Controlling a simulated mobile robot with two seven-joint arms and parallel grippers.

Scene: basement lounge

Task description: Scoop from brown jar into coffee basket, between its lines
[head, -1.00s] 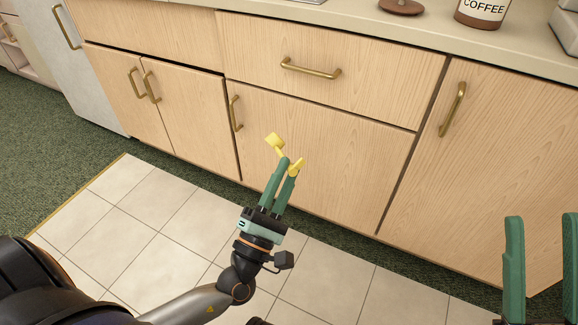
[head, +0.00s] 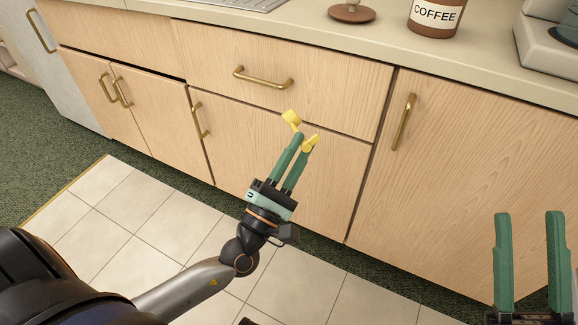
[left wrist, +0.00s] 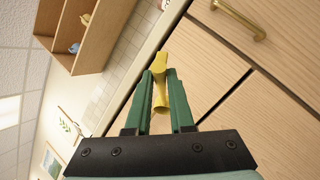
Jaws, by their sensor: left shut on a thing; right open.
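The brown jar (head: 436,17) with a white COFFEE label stands on the counter at the top right of the head view; its top is cut off. My left gripper (head: 303,140) is shut on a yellow scoop (head: 292,119), held in the air in front of the cabinet doors, below counter height. The scoop also shows between the green fingers in the left wrist view (left wrist: 160,67). Whether the scoop holds anything cannot be told. My right gripper (head: 529,218) is open and empty at the lower right. The coffee basket cannot be made out.
A brown round lid with a knob (head: 352,13) lies on the counter (head: 480,58) left of the jar. A grey appliance (head: 552,45) stands at the right edge. Drawer and door handles (head: 263,78) stick out from the cabinets. A sink edge shows at the top.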

